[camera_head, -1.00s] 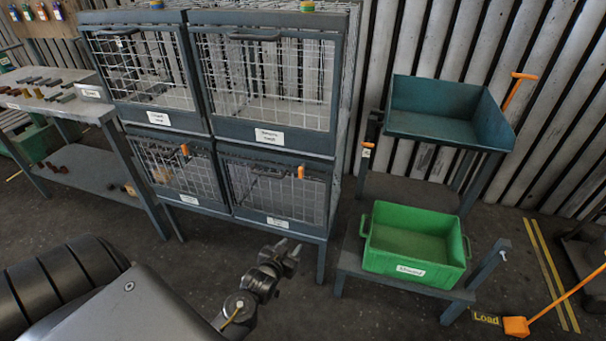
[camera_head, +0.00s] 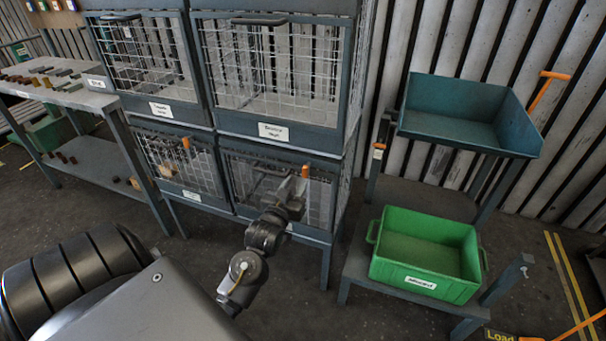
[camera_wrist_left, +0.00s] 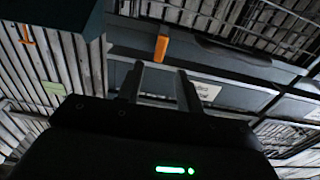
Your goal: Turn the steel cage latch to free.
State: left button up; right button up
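Two lower cages have orange latches. One latch (camera_head: 186,143) is on the lower left cage (camera_head: 170,165). The other latch (camera_head: 305,171) is on the lower right cage (camera_head: 237,180), at the top of its door frame. The cage labels are too small to read, so I cannot tell which is steel. My left gripper (camera_head: 293,188) is in front of the lower right cage, close to its latch. In the left wrist view its fingers (camera_wrist_left: 160,70) are apart with nothing between them. An orange latch (camera_wrist_left: 161,48) stands upright just beyond the fingertips, apparently untouched. My right gripper is not in view.
Two upper mesh cages (camera_head: 275,121) sit above the lower ones. A green bin (camera_head: 385,267) stands on a low stand to the right, below a teal tray (camera_head: 445,125). A workbench (camera_head: 95,98) with small blocks is at left. The floor before the cages is clear.

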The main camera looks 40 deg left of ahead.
aim_at(304, 171)
pick_arm(q)
jog(key=x, duration=0.5)
jog(key=shift+w+a, duration=0.1)
jog(key=shift+w, duration=0.3)
jog(key=shift+c, duration=0.3)
grip_shut()
